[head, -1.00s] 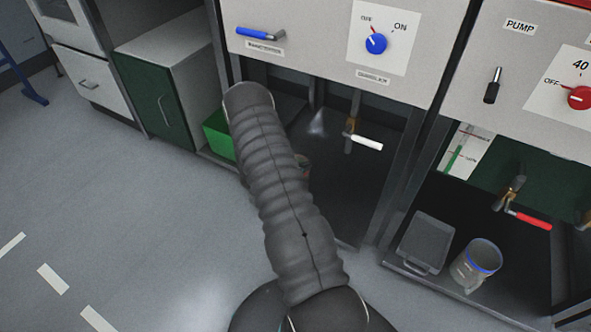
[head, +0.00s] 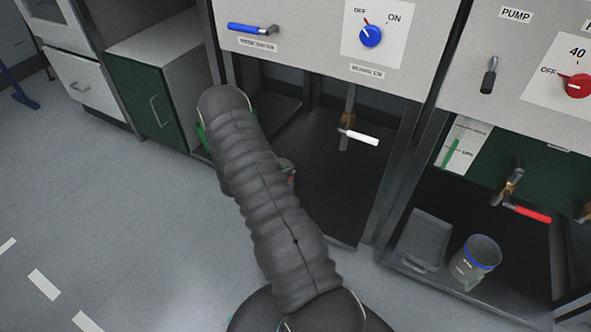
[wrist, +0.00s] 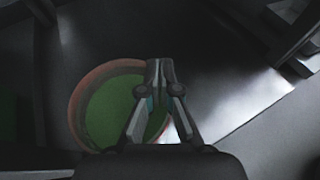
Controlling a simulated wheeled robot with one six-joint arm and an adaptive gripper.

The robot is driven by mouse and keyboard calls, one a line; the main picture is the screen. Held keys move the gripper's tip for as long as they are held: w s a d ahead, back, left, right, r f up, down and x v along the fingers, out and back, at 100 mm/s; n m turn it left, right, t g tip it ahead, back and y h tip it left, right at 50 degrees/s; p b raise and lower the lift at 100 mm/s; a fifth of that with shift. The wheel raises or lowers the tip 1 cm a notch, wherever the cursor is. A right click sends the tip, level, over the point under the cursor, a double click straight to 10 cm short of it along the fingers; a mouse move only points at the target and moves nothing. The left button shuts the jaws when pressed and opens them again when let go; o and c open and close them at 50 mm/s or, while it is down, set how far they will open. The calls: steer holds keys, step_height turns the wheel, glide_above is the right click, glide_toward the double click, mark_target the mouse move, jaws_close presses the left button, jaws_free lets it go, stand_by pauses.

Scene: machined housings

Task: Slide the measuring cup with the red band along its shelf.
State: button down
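The measuring cup with the red band (wrist: 82,100) shows in the wrist view as a round rim, reddish around a green inside, left of centre. In the head view only a sliver of it (head: 288,169) shows at the right edge of my arm, on the dark shelf of the middle bay. My gripper (wrist: 160,64) has its fingertips together with nothing between them. In the wrist view the fingers overlap the right part of the cup's rim; I cannot tell whether they touch it. The head view hides my gripper behind the arm.
A valve with a white handle (head: 360,138) hangs above the middle shelf. A dark post (head: 398,165) divides the bays. The right bay holds a grey tray (head: 424,240) and a blue-banded cup (head: 478,262). A green bin (head: 203,139) is left of my arm. Shelf right of the cup looks clear.

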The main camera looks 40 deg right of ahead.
steer(key=shift+s+a+f, duration=0.1)
steer(key=shift+s+f, duration=0.1)
steer(key=shift+f, duration=0.3)
steer(key=f+v, duration=0.2)
steer(key=v, duration=0.9)
steer(key=shift+a, duration=0.7)
steer(key=shift+w+r, duration=0.1)
steer(key=shift+w, duration=0.1)
steer(key=s+a+r+m+g+y, duration=0.2)
steer(key=s+a+m+g+y, duration=0.3)
steer(key=s, duration=0.5)
steer(key=s+a+r+m+t+y+p, duration=0.1)
steer(key=s+a+r+m+t+y, duration=0.2)
steer(key=r, duration=1)
steer(key=s+a+r+m+t+y+p, duration=0.1)
steer(key=s+a+r+m+t+y, duration=0.2)
steer(key=r, duration=1.1)
steer(key=s+a+r+m+t+y+p, duration=0.1)
steer(key=s+a+r+m+t+y, duration=0.2)
steer(key=r, duration=1.1)
steer(key=s+a+m+t, duration=0.2)
steer(key=s+a+m, duration=0.1)
steer(key=s+a, duration=0.2)
steer(key=shift+s+r+t, duration=0.2)
steer(key=shift+s+t, duration=0.1)
steer(key=shift+s, duration=0.8)
